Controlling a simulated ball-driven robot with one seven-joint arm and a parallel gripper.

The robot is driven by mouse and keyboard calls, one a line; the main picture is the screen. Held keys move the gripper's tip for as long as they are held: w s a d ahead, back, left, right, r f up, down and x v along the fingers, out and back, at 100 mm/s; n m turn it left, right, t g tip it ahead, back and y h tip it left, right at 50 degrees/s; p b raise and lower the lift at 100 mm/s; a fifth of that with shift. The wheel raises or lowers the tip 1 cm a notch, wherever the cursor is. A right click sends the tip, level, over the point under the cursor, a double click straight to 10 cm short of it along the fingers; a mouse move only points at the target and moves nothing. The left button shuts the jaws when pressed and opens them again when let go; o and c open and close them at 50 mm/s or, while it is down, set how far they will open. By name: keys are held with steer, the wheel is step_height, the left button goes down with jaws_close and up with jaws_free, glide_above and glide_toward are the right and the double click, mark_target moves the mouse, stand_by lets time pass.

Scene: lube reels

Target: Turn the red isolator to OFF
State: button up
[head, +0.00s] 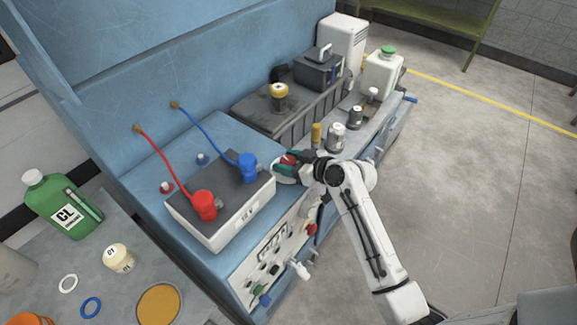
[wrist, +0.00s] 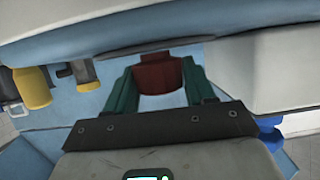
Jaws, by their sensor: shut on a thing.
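The red isolator handle (wrist: 158,72) shows dark red between the two green fingers of my gripper (wrist: 160,90) in the wrist view. The fingers are shut on it from both sides. In the head view, my gripper (head: 286,167) is at the blue machine, just right of the white box, and a small bit of the red handle (head: 287,159) shows by the fingers. Much of the handle is hidden there, and its ON or OFF marks cannot be read.
A white box (head: 217,233) with a red-capped hose (head: 205,205) and a blue-capped hose (head: 247,167) stands left of my gripper. Bottles and fittings line the ledge behind, including a yellow one (head: 317,133). A panel with knobs (head: 271,262) lies below. Open floor is right.

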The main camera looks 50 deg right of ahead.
steer(key=n+y+b, duration=0.1)
steer(key=n+y, duration=0.1)
steer(key=n+g+y+b, duration=0.1)
steer(key=n+y+b, duration=0.1)
steer(key=shift+d+y, duration=0.2)
steer(key=shift+y, duration=0.1)
steer(key=n+g+y+b, duration=0.2)
steer(key=n+y, duration=0.1)
steer(key=shift+n+y, duration=0.3)
steer(key=shift+n, duration=0.1)
steer(key=n+g+y+p, duration=0.1)
steer(key=n+g+y, duration=0.1)
steer(key=g, duration=0.1)
steer(key=shift+r+n, duration=0.15)
steer(key=shift+n, duration=0.15)
steer(key=shift+n+g+y+p, duration=0.3)
steer(key=shift+n+g+p, duration=0.1)
steer(key=shift+n+p, duration=0.15)
steer(key=shift+a+f+n+g, duration=0.15)
steer(key=shift+f+n+g, duration=0.1)
steer(key=shift+g, duration=0.15)
steer(key=o, duration=0.9)
steer(key=shift+o, duration=0.2)
steer(key=shift+r, duration=0.1)
steer(key=p+v, duration=0.1)
steer(key=v, duration=0.9)
steer(key=shift+s+d+y, duration=0.15)
steer(key=shift+d+y, duration=0.15)
steer(key=shift+d, duration=0.1)
